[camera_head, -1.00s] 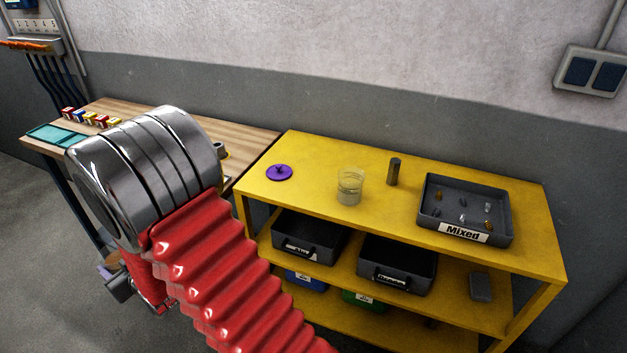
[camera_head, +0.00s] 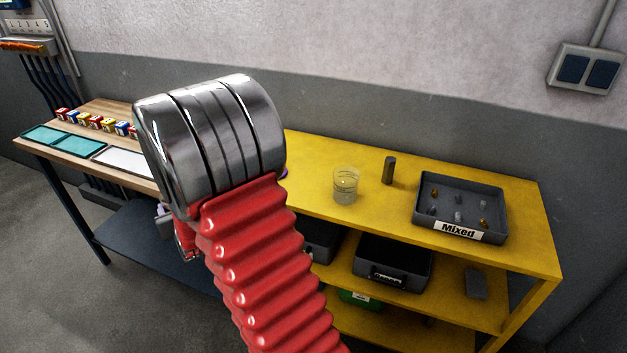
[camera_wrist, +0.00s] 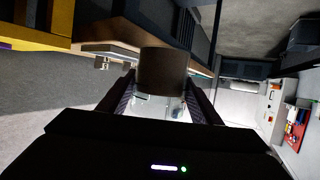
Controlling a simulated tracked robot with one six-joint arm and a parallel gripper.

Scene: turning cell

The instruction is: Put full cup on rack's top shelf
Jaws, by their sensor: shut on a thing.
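My gripper (camera_wrist: 160,98) is shut on a cup-like thing (camera_wrist: 163,70), which sits between both fingers in the wrist view. That thing has a dark brown part and a clear part nearer the camera; its fill level is hard to tell. The yellow rack (camera_head: 405,228) stands on the right in the head view. A clear cup (camera_head: 346,187) with pale contents in its lower part stands upright on its top shelf. In the head view my own arm hides most of the gripper and the held thing, left of the rack.
The top shelf also holds a dark cylinder (camera_head: 389,170) and a grey tray marked "Mixed" (camera_head: 458,236) with small parts. Grey bins (camera_head: 392,264) sit on the shelf below. A wooden workbench (camera_head: 105,106) with coloured blocks stands left. Bare shelf shows around the clear cup.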

